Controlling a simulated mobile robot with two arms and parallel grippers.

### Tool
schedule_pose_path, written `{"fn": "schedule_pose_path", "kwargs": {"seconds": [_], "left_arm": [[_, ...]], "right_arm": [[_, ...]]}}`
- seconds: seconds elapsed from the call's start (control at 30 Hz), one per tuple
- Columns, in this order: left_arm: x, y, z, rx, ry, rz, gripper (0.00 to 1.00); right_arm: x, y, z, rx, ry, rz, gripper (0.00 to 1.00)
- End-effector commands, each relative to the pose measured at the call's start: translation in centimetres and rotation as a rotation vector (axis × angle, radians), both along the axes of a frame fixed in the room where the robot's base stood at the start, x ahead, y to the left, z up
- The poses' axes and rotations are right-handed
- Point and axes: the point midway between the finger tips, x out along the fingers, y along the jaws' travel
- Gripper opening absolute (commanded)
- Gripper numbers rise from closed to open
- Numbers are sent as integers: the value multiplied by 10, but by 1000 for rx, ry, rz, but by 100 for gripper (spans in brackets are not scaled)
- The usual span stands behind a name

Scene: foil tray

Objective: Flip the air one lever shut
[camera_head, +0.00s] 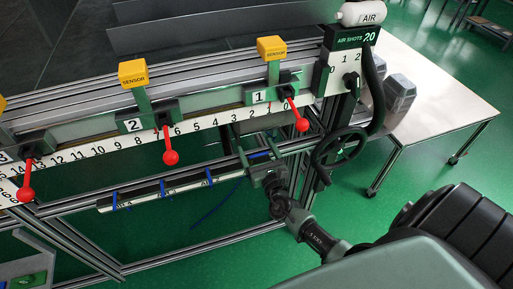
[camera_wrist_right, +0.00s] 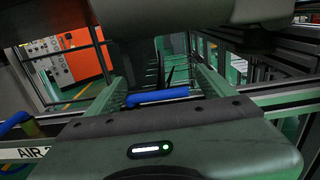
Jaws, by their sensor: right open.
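A low rail (camera_head: 140,197) under the long scale carries several blue levers. One blue lever (camera_head: 208,177) stands left of my right gripper, with others further left. My right gripper (camera_head: 258,149) is open at the rail's right end. In the right wrist view, a blue lever (camera_wrist_right: 157,96) lies crosswise between the two green fingers of my right gripper (camera_wrist_right: 160,80). Whether the fingers touch it I cannot tell. Another blue part (camera_wrist_right: 14,122) shows at the left edge, above a white label partly reading AIR. The lever numbers are too small to read surely. My left gripper is out of view.
Above the rail are red-knobbed levers (camera_head: 170,157) and yellow sensor blocks (camera_head: 132,73) on the scale. A white table (camera_head: 440,100) is at right. Green floor is clear below.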

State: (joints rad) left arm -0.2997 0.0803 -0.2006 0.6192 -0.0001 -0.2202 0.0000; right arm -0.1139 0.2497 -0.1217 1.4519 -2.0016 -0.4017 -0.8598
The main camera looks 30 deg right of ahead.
Motion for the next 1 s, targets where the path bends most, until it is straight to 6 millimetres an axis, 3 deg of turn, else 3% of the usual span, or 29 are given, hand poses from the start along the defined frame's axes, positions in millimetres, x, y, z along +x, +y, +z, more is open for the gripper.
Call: {"fn": "schedule_pose_path", "kwargs": {"seconds": [0.4, 1.0], "left_arm": [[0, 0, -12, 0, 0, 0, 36], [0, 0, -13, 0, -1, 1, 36]], "right_arm": [[-63, 13, -2, 0, 0, 0, 84], [-70, 14, 0, 0, -1, -1, 84]]}}
